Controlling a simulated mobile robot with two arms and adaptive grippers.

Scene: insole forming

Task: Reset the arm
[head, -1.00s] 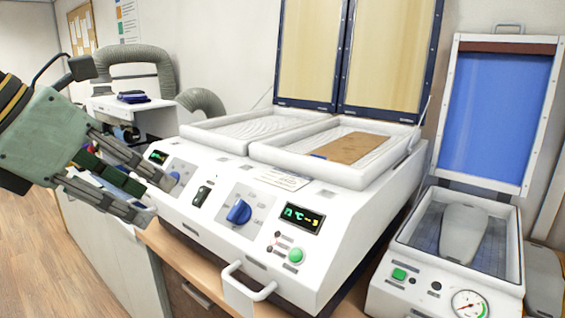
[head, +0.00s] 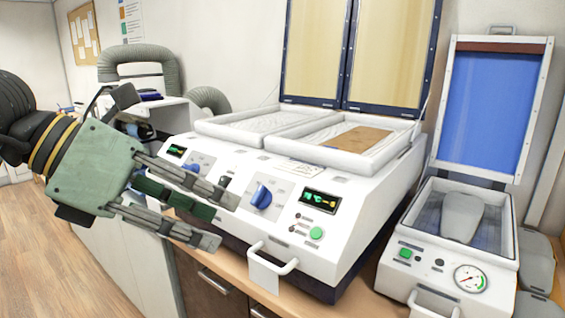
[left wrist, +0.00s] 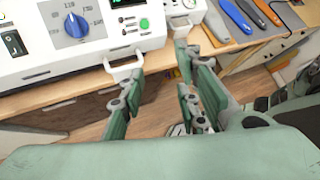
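My left gripper (head: 228,219) comes in from the left in the head view, in front of the left part of the white heating machine (head: 270,218). In the left wrist view the open fingers (left wrist: 186,72) also show empty, in front of the bench and below the machine's front handle.
The heating machine's lids (head: 362,50) stand open, and a brown sheet (head: 356,139) lies in its right tray. A vacuum press (head: 447,250) with its blue lid (head: 490,105) raised holds a grey foot form (head: 461,216).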

